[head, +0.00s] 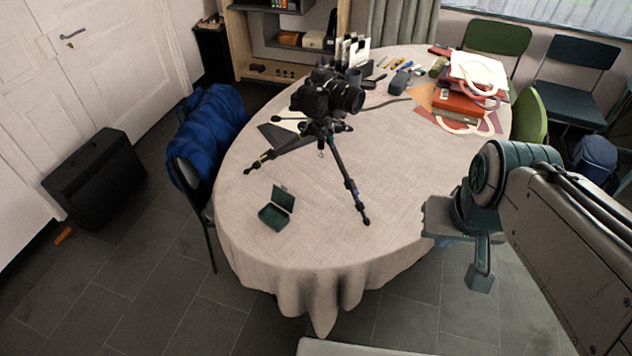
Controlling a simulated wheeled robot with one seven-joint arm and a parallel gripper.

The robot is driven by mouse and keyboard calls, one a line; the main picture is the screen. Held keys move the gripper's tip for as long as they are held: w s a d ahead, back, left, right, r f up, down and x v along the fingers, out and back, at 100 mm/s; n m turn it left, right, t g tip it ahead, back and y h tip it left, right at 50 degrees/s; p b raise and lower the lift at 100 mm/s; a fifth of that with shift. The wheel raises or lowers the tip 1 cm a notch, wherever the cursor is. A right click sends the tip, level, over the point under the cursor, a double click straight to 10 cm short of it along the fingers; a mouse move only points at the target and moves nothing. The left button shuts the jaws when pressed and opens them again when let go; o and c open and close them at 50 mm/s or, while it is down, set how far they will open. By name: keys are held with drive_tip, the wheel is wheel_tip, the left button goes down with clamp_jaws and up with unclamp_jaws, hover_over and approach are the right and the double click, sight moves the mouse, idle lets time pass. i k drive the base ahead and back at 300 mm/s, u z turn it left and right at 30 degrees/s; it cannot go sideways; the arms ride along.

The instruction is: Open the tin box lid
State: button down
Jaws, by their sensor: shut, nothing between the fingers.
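The small dark green tin box (273,218) stands on the near left part of the tablecloth. Its lid (283,198) is raised and stands up at the back of the box. The box looks empty inside, though it is small in the view. My gripper (480,278) is at the right, beyond the table's right front edge. It points down, is shut and holds nothing. It is well apart from the tin box.
A camera on a black tripod (345,176) stands right of and behind the box. A red box, papers and bags (462,100) crowd the far right of the table (300,245). A chair with a blue jacket (207,125) stands at left. The table's front right is clear.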

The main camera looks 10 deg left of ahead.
sight(279, 196)
drive_tip(key=z, duration=0.3)
drive_tip(key=k, duration=0.7)
drive_tip(key=u, duration=0.45)
drive_tip(key=i, duration=0.6)
drive_tip(key=u, duration=0.55)
drive_tip(key=i, duration=0.85)
drive_tip(key=z, duration=0.3)
